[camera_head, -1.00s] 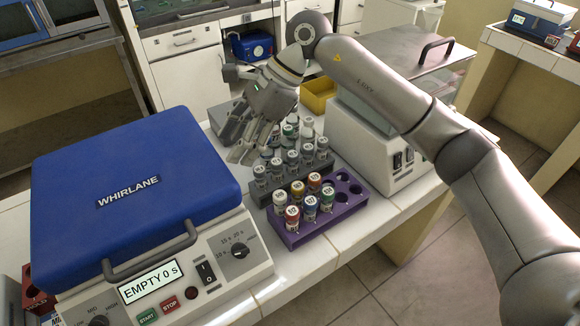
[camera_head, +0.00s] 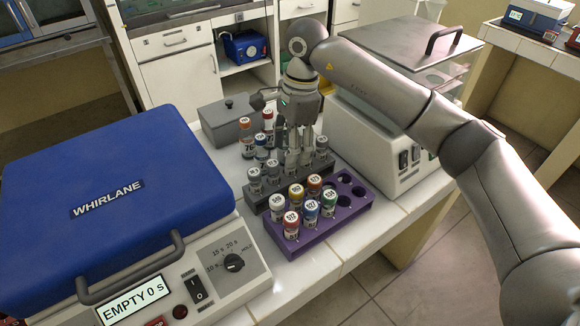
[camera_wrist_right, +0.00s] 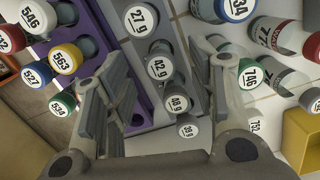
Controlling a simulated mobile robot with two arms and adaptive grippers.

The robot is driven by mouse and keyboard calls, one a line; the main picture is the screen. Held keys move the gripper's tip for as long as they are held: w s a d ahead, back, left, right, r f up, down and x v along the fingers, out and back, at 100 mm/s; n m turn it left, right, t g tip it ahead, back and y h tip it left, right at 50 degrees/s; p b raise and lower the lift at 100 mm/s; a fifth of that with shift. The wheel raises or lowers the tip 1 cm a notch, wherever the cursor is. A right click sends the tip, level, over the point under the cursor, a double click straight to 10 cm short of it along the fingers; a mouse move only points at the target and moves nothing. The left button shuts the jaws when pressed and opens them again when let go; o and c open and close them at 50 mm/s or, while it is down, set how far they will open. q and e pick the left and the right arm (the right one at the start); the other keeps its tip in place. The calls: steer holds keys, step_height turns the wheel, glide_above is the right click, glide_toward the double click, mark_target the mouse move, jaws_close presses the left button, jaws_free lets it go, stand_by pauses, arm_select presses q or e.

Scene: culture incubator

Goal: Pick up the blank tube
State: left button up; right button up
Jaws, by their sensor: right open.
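No tube reads "blank"; I cannot tell which one it is. Pale-capped tubes stand in a grey rack (camera_head: 262,206). In the right wrist view, their caps read 27 g (camera_wrist_right: 140,20), 42 g (camera_wrist_right: 161,67), 48 g (camera_wrist_right: 178,103) and 38 g (camera_wrist_right: 188,128). My right gripper (camera_head: 292,168) points down over this rack in the head view, its fingers among the tubes. In the wrist view its fingers (camera_wrist_right: 165,72) are spread, with the 42 g and 48 g caps showing between them. Contact cannot be told. My left gripper is out of view.
A purple rack (camera_head: 355,209) with several coloured-cap tubes and empty holes stands in front. More tubes, one orange-capped (camera_head: 245,124), stand behind the grey rack. A blue-lidded centrifuge (camera_head: 110,200) is at left, a grey lidded box (camera_head: 228,106) behind, a white machine (camera_head: 380,150) at right.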

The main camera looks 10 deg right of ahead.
mark_target(290, 170)
steer(key=shift+a+f+p, duration=0.15)
steer(key=shift+f+p, duration=0.15)
steer(key=shift+f, duration=1.55)
steer(key=c, duration=1.1)
